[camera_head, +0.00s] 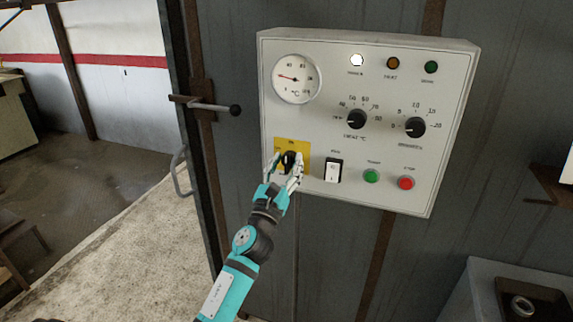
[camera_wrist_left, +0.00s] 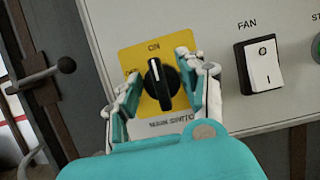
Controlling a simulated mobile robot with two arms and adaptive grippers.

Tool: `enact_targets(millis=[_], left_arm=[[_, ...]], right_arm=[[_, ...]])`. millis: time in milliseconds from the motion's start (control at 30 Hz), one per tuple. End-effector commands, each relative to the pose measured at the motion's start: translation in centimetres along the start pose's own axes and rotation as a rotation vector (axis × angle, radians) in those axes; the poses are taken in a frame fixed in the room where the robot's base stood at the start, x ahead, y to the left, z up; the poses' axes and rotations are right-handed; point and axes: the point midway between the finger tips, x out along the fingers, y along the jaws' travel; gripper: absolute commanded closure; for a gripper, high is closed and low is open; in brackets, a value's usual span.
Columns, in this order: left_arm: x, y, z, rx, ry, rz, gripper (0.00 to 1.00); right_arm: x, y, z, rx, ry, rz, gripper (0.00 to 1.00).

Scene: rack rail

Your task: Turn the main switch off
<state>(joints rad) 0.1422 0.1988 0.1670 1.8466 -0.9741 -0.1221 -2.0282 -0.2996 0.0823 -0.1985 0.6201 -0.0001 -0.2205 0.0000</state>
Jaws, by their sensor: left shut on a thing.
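The main switch is a black rotary knob (camera_wrist_left: 161,84) on a yellow plate (camera_head: 278,145) at the lower left of the grey control panel (camera_head: 330,115). In the left wrist view its pointer is upright, toward the ON label; the OFF label at the left is partly hidden by a finger. My left gripper (camera_head: 284,163) is at the knob, with one finger on each side, and is shut on it. In the left wrist view the left gripper (camera_wrist_left: 160,95) covers part of the plate's lower edges. My right gripper is not in view.
Right of the main switch are a fan rocker (camera_head: 333,170), a green button (camera_head: 371,176) and a red button (camera_head: 406,183). Above are a gauge (camera_head: 296,79), two dials and several lamps, the left one lit white. A door lever (camera_head: 215,107) sticks out left of the panel.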

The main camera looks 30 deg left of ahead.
Motion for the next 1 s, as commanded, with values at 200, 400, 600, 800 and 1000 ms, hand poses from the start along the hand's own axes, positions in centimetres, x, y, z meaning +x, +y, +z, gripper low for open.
enact_targets(millis=[200,400,600,800,1000], left_arm=[[-0.02,0.01,-0.04,-0.014,0.000,0.007,0.92],[-0.06,-0.02,-0.11,-0.085,0.000,0.035,0.92],[-0.04,-0.02,-0.10,-0.220,0.000,0.091,0.92],[-0.02,0.02,-0.02,-0.393,0.000,0.164,0.92],[0.00,0.04,0.01,-0.570,0.001,0.238,0.92]], right_arm=[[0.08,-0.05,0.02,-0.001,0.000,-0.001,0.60],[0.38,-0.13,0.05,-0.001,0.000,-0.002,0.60],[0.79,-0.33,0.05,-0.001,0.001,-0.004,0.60],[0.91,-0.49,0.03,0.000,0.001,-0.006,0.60],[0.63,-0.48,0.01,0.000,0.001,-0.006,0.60]])
